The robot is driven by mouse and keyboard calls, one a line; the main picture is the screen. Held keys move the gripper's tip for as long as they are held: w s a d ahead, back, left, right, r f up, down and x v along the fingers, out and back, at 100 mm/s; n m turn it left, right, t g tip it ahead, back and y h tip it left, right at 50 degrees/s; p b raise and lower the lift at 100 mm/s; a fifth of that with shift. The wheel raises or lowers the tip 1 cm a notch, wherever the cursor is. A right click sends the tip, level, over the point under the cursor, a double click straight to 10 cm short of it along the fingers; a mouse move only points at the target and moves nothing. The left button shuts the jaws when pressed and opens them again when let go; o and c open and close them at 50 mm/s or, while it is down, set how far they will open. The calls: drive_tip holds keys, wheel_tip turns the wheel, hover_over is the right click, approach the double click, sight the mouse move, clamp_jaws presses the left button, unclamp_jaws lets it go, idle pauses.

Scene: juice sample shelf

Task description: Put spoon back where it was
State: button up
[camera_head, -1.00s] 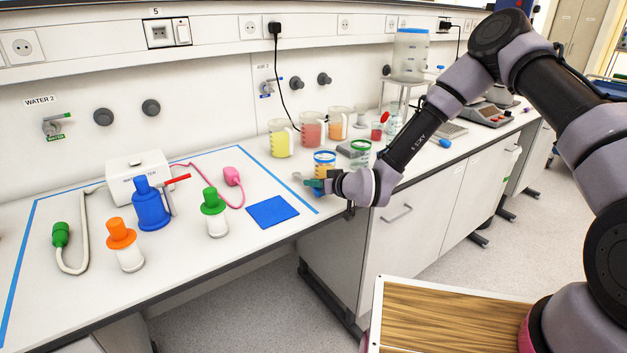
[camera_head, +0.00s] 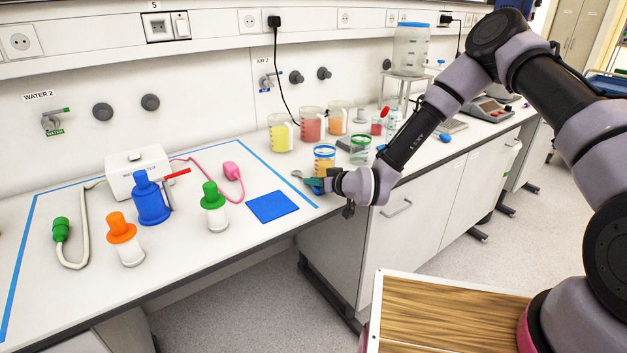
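A small grey spoon (camera_head: 297,174) shows its bowl at the left of my gripper, near the front of the bench. Its handle runs toward the teal and blue fingertips (camera_head: 314,185) of my gripper and is mostly hidden there. My gripper is low over the bench top, just in front of a blue-rimmed jar (camera_head: 325,160) of orange content. The fingers are too small to tell whether they are closed on the handle, or whether the spoon touches the bench.
A green-rimmed jar (camera_head: 360,150) and beakers of yellow (camera_head: 281,133), red (camera_head: 312,126) and orange (camera_head: 337,121) juice stand behind my gripper. Bottles (camera_head: 152,200) stand farther left.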

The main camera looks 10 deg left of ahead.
drive_tip(key=o, duration=0.4)
drive_tip(key=v, duration=1)
drive_tip(key=shift+d+r, duration=0.25)
drive_tip(key=shift+d, duration=0.05)
drive_tip(key=w+d+r+m+h, duration=0.2)
drive_tip(key=w+d+r+h, duration=0.15)
drive_tip(key=d+r, duration=0.75)
drive_tip(key=w+d+r+m+h, duration=0.2)
drive_tip(key=d+r+h, duration=0.2)
drive_tip(key=d+r, duration=0.6)
drive_tip(key=s+d+r+m, duration=0.3)
drive_tip(key=s+d+r, duration=0.2)
drive_tip(key=s, duration=0.2)
drive_tip(key=s+d+r+m+h, duration=0.1)
drive_tip(key=s+d+r+m, duration=0.1)
drive_tip(key=s+d+r, duration=0.3)
drive_tip(key=s+d+r+m, duration=0.3)
drive_tip(key=s+d+r, duration=0.2)
drive_tip(key=s, duration=0.4)
drive_tip(key=shift+s+d+r+m+g+h, duration=0.1)
drive_tip(key=shift+s+d+m+g+h, duration=0.05)
drive_tip(key=shift+s+m+g+h, duration=0.2)
